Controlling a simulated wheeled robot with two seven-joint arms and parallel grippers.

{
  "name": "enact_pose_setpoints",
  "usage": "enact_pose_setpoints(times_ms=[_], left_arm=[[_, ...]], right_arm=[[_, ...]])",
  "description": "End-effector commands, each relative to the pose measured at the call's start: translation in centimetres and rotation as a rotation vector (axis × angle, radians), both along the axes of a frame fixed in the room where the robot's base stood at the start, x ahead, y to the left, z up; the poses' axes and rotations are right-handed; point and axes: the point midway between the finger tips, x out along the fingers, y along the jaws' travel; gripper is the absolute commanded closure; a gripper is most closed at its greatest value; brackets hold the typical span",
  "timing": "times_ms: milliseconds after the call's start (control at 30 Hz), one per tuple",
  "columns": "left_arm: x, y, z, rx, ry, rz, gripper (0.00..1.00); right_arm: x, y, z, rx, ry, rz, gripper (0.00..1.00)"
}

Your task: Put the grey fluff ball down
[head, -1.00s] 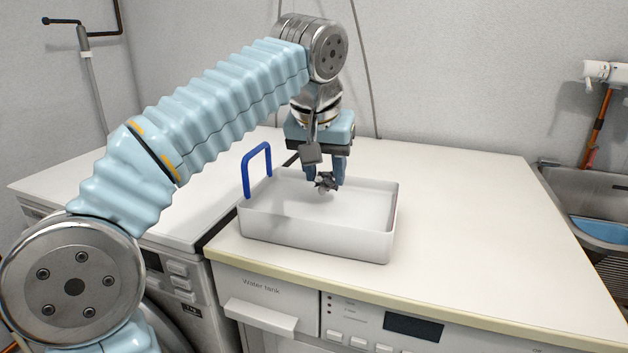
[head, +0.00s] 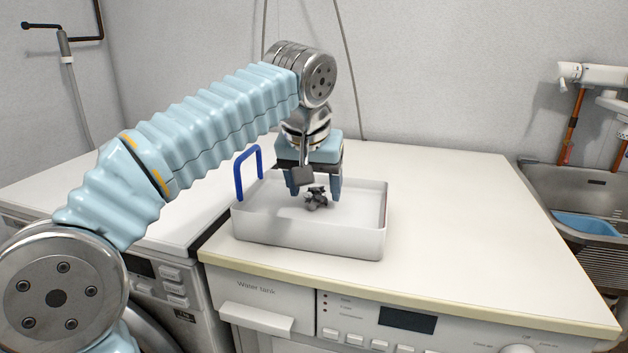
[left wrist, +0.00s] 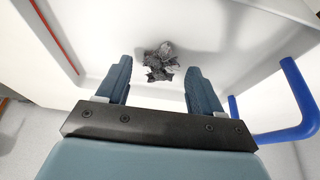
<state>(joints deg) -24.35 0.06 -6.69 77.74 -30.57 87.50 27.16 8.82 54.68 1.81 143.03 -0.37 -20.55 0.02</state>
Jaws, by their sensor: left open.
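The grey fluff ball (head: 316,197) is a small, dark, ragged clump inside the white tub (head: 300,235). My left gripper (head: 316,192) is open and reaches down into the tub, with one finger on each side of the ball. In the left wrist view the ball (left wrist: 160,60) shows between and just beyond the spread fingertips, apart from both. The tub floor (left wrist: 105,40) lies around it. Whether the ball rests fully on the floor is hard to tell. My right gripper is in neither view.
The tub has a blue handle (head: 248,172) at its left end and stands on a white worktop (head: 450,215) over the machines. The worktop to the right is clear. A metal sink (head: 590,205) with a blue basin (head: 587,224) is at the far right.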

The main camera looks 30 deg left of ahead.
Motion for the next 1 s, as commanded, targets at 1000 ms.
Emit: enact_pose_setpoints(times_ms=[1000], left_arm=[[-4.4,-1.3,11.4,0.001,0.001,0.0,0.34]], right_arm=[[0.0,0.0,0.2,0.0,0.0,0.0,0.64]])
